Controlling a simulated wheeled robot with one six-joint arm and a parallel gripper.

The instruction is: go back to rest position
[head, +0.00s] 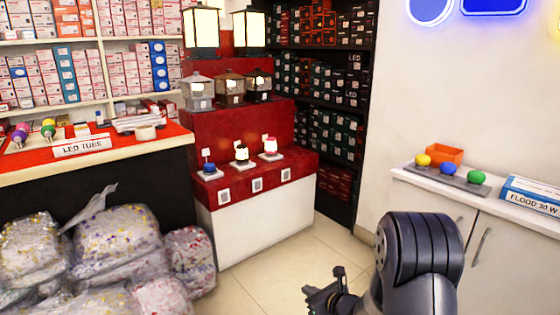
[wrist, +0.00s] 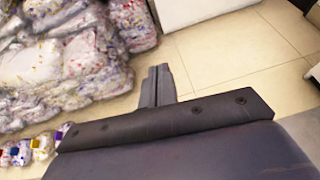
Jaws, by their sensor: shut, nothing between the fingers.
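My gripper (head: 322,292) shows at the bottom of the head view, low over the tiled floor, left of my dark arm link. In the wrist view my gripper (wrist: 158,82) has its fingers together with nothing between them. It points over bare floor tiles, with plastic bags to its left. It touches nothing that I can see.
Plastic bags (head: 115,243) are piled at the lower left. A red and white display stand (head: 255,225) holds lanterns and small lamps. A white cabinet (head: 500,235) at right carries an orange bin (head: 444,153), coloured balls and a blue box (head: 535,193). Floor (head: 285,258) between is clear.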

